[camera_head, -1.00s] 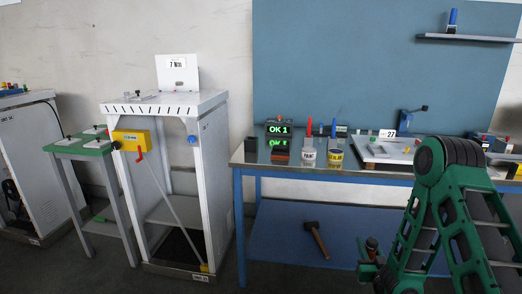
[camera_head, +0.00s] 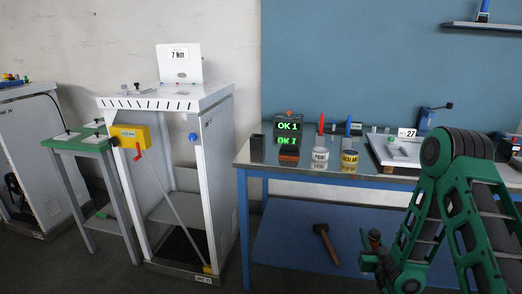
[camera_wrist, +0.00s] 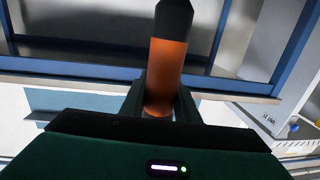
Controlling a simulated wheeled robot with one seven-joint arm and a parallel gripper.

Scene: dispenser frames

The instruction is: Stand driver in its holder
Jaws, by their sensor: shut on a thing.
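The driver (camera_wrist: 168,65), an orange cylinder with a black end, is in my gripper (camera_wrist: 160,98) in the wrist view. In the head view my gripper (camera_head: 374,250) is low, in front of the bench, with the driver's dark top (camera_head: 374,236) just showing. A dark, open-topped square cup (camera_head: 257,148) stands at the bench's left end; it looks like a holder, but I cannot tell for sure. It is apart from my gripper, up and to the left.
The bench (camera_head: 380,182) carries an OK 1 display (camera_head: 289,127), a pot marked PAINT (camera_head: 320,158), a SEALANT pot (camera_head: 349,161) and a pale tray (camera_head: 400,152). A hammer (camera_head: 327,243) lies on the lower shelf. A white cabinet (camera_head: 215,170) stands left.

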